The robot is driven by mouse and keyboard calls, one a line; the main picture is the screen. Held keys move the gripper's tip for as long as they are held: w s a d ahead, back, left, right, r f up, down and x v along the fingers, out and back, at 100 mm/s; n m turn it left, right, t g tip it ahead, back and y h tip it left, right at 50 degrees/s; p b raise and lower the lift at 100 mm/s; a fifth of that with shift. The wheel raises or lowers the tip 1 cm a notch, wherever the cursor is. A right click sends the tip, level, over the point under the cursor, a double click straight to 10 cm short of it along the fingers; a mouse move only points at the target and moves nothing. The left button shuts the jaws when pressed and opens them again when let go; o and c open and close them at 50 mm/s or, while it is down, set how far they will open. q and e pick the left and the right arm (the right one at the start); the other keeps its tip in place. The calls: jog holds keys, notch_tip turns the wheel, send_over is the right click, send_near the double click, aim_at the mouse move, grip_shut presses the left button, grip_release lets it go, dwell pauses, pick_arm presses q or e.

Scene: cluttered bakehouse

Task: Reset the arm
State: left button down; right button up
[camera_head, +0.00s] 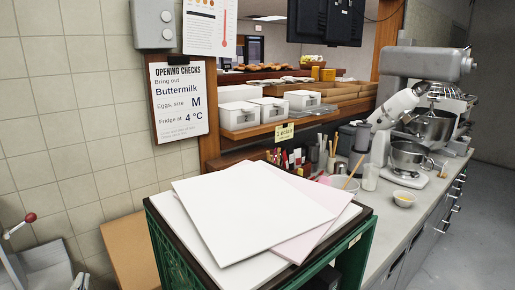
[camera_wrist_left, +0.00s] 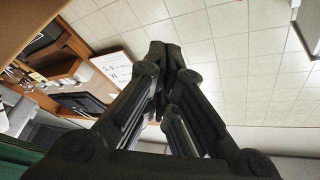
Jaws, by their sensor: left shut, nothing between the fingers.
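My left gripper (camera_wrist_left: 165,58) fills the middle of the left wrist view. Its dark fingers come together at the tips, and nothing shows between them. Tiled wall and a white sign lie beyond the tips in that view, and the fingers touch nothing there. My right gripper cannot be made out in either view.
A green crate (camera_head: 180,262) stands close in front, topped with white boards (camera_head: 250,210). A lever with a red knob (camera_head: 30,217) is at far left. A counter (camera_head: 400,225) with a stand mixer (camera_head: 435,125) runs along the right. Open floor (camera_head: 480,220) lies right of it.

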pick_arm(q)
jog(key=s+d+f+n+g+h, duration=0.1)
jog(key=s+d+f+g+h, duration=0.1)
jog(key=s+d+f+g, duration=0.25)
jog(key=s+d+f+g+h, duration=0.2)
jog(key=d+f+g, duration=0.1)
jog(key=d+f, duration=0.35)
jog(key=s+d+f+g+h, duration=0.1)
jog(key=s+d+f+g, duration=0.15)
jog(key=s, duration=0.45)
jog(key=s+d+f+g+h, duration=0.1)
jog(key=s+d+f+g, duration=0.1)
jog(key=s+d+g, duration=0.3)
jog(key=s+d+f+g+h, duration=0.1)
jog(key=s+d+f, duration=0.2)
jog(key=s, duration=0.5)
notch_tip(320, 180, down, 25)
jog(key=s+g, duration=0.1)
jog(key=s+a+f+g, duration=0.1)
jog(key=s+a+f, duration=0.2)
jog(key=s+f, duration=1.3)
jog(key=shift+s+f+g, duration=0.3)
jog(key=shift+s+f, duration=0.05)
jog(key=shift+s, duration=0.15)
pick_arm(e)
jog(key=shift+d+f, duration=0.25)
jog(key=shift+d, duration=0.05)
pick_arm(q)
jog(key=shift+a, duration=0.1)
